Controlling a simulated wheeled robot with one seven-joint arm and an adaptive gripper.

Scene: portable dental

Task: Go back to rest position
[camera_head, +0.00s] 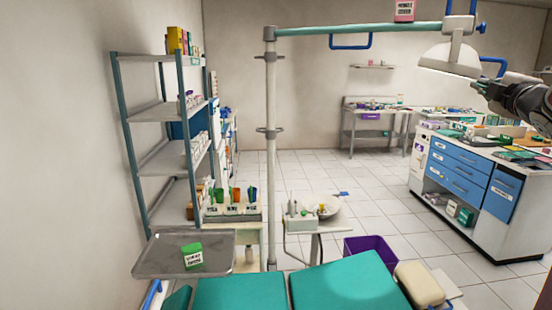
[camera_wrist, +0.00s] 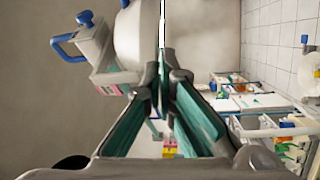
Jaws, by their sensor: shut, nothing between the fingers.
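My gripper (camera_head: 482,86) is at the right of the head view, raised in front of the blue-drawer cabinet and just below and right of the dental lamp (camera_head: 452,58). In the wrist view the two fingers of my gripper (camera_wrist: 166,78) come together at their tips. It is shut, with nothing held. My arm comes in from the right edge of the head view.
A metal tray (camera_head: 150,262) holds a green box (camera_head: 192,257). The teal dental chair (camera_head: 340,282) fills the front. A pole (camera_head: 270,150) carries the lamp arm, with a pink box (camera_head: 404,11) on top. Shelves (camera_head: 155,110) stand left. Open floor lies in the middle.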

